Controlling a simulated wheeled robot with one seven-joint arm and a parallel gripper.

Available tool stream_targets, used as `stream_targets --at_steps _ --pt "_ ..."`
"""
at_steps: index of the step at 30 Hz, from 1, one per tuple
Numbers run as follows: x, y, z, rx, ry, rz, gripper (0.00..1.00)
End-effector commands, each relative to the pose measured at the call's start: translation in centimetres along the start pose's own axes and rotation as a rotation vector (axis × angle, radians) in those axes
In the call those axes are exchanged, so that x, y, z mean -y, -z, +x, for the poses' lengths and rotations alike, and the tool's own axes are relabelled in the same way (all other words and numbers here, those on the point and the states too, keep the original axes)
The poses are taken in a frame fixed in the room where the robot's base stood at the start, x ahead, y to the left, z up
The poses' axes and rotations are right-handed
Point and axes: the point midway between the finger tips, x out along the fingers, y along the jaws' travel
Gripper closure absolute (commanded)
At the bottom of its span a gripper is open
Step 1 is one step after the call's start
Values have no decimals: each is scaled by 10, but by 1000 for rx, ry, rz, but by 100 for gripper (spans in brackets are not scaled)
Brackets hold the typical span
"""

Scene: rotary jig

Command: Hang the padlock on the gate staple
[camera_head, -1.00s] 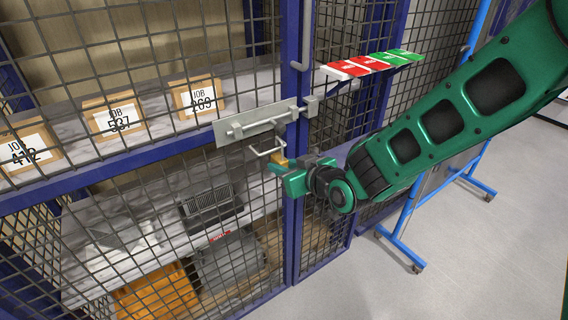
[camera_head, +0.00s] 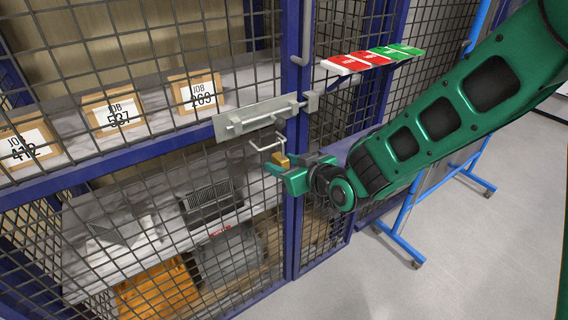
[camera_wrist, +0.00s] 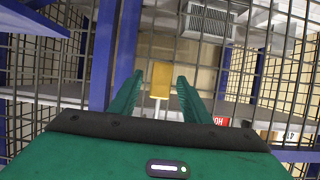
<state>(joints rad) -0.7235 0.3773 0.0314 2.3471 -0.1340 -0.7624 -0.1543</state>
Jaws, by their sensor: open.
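The padlock shows as a small yellow-gold block (camera_head: 281,159) just below the outer end of a bent pale metal rod, the staple (camera_head: 267,148), which sticks out from the gate's latch plate (camera_head: 240,122). My gripper (camera_head: 284,169) is open, with its fingers at the padlock's level. In the wrist view the padlock (camera_wrist: 161,80) stands upright between the two green fingertips, with a gap on each side. A thin stem shows below its body there. The shackle is too small to tell whether it goes around the rod.
The mesh gate with blue frame posts (camera_head: 296,200) stands close behind the staple. Boxes with job labels (camera_head: 113,113) sit on the shelf behind the mesh. A red and green tag board (camera_head: 372,58) is at upper right. Free floor (camera_head: 470,240) lies to the right.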

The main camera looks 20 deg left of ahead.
Motion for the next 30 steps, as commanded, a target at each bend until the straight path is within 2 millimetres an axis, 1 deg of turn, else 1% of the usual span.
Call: stream_targets --at_steps 5,12,18,22,27,29,30 --pt "0 1 -18 -1 0 -1 56" --pt "-1 1 -63 -3 0 0 56" --pt "-2 0 -91 -3 0 1 56" --pt "-2 0 -102 -2 0 0 56" --pt "-2 0 -106 -2 0 0 56" --pt "-6 -1 -108 4 -6 1 56" --pt "-12 -2 -109 14 -16 3 56"
